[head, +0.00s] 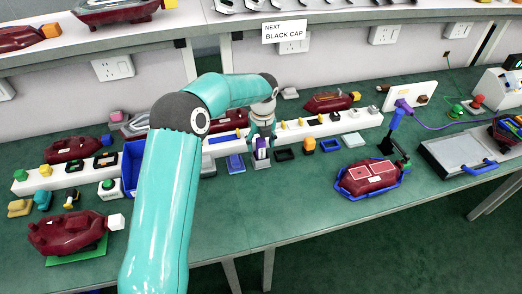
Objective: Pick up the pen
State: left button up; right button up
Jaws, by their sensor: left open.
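My left arm reaches in from the bottom and over the bench. Its left gripper (262,148) points down at the front edge of the long white rack, with its fingers apart. A small purple and white item (262,154) shows between or just behind the fingertips; I cannot tell if they touch it. I cannot make out a pen for certain. Several small yellow-tipped pieces stand along the white rack (345,124), too small to identify. The arm and gripper hide part of the rack and the bench behind. My right gripper is not in view.
A blue bin (134,165) stands beside my arm. A grey case (460,154) lies far right. The green bench front (270,215) is clear.

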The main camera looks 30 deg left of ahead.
pick_arm(q)
jog(key=c, duration=1)
jog(key=shift+c, duration=0.2)
notch_tip(320, 180, up, 20)
jog(key=p, duration=0.2)
jog(key=shift+p, duration=0.3)
